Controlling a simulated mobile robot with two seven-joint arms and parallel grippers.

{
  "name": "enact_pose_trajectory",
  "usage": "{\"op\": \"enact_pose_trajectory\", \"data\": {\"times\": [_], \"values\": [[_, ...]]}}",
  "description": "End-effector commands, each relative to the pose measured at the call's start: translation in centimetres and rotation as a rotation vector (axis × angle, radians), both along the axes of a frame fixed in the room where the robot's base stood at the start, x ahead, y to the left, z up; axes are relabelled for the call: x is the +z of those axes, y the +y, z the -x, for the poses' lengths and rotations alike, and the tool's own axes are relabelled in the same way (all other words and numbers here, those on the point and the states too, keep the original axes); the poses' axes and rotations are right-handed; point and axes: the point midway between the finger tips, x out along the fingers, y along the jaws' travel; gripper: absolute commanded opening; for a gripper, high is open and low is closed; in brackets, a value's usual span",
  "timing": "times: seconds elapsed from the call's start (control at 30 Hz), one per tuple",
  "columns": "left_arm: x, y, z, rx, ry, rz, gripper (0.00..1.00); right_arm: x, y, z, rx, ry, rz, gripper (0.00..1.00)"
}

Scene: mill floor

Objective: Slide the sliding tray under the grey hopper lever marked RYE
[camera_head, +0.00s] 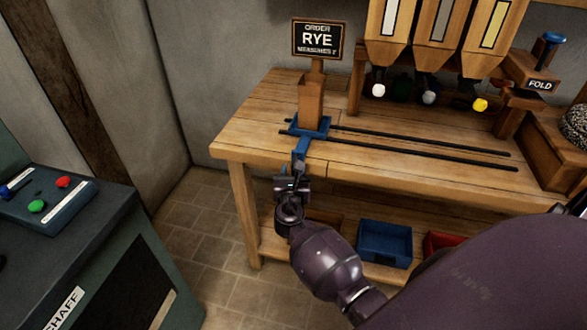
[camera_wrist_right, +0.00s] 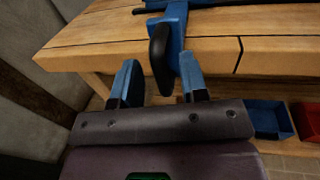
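The blue sliding tray (camera_head: 322,126) sits at the left end of two dark rails on the wooden bench, carrying an upright brown container (camera_head: 311,100). A blue arm with a black handle (camera_wrist_right: 160,58) sticks out over the bench's front edge. My right gripper (camera_head: 297,170) is at this handle; in the wrist view its blue fingers are apart, one on each side of the handle, with small gaps showing. The grey lever knob (camera_head: 429,97) hangs under the middle hopper (camera_head: 433,38), right of the tray, between a white and a yellow knob. My left gripper is not in view.
The rails (camera_head: 420,149) run clear to the right. An order sign (camera_head: 319,40) reading RYE stands behind the tray. A blue bin (camera_head: 385,245) and a red bin (camera_head: 440,243) sit on the lower shelf. A button console (camera_head: 55,210) stands left.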

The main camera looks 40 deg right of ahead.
Motion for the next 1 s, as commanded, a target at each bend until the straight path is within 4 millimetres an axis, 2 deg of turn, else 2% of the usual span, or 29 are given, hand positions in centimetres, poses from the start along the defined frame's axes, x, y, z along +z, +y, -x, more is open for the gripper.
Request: {"op": "enact_pose_trajectory", "data": {"times": [0.2,0.5,0.53,0.7,0.8,1.0], "values": [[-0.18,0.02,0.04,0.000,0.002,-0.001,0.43,-0.04,-0.96,-1.23,0.000,0.000,-0.002,0.40],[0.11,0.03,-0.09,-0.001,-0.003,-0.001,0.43,0.01,-1.08,-1.39,0.000,0.000,-0.002,0.40],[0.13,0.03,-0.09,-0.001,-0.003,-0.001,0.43,0.01,-1.08,-1.38,0.000,0.000,-0.002,0.38],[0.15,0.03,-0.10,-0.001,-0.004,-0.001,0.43,0.00,-1.06,-1.37,0.000,0.000,-0.002,0.12],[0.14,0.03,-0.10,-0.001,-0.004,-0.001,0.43,0.00,-1.02,-1.39,0.001,0.000,-0.002,0.00],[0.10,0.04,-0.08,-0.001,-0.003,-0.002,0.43,0.01,-0.96,-1.39,0.003,0.000,-0.002,0.00]]}}
